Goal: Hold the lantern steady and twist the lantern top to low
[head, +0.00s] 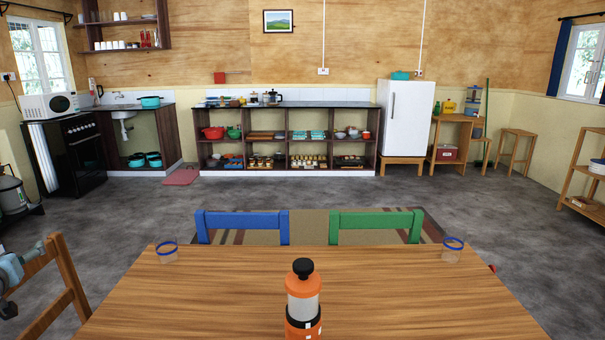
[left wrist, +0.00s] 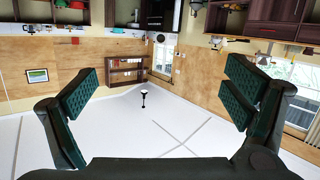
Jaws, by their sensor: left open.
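The lantern (head: 303,305) stands upright on the wooden table, at the near edge of the head view. It has an orange body, a clear middle section, an orange collar and a black knob-like top (head: 303,268). Its lower end is cut off by the frame. No gripper touches the visible part of it. My left gripper (left wrist: 162,88) is open and empty in the left wrist view, its green-padded fingers wide apart. That view looks upside down across the room and does not show the lantern. My right gripper is in neither view.
The table (head: 400,295) is clear around the lantern. A wooden chair (head: 62,290) is at the left.

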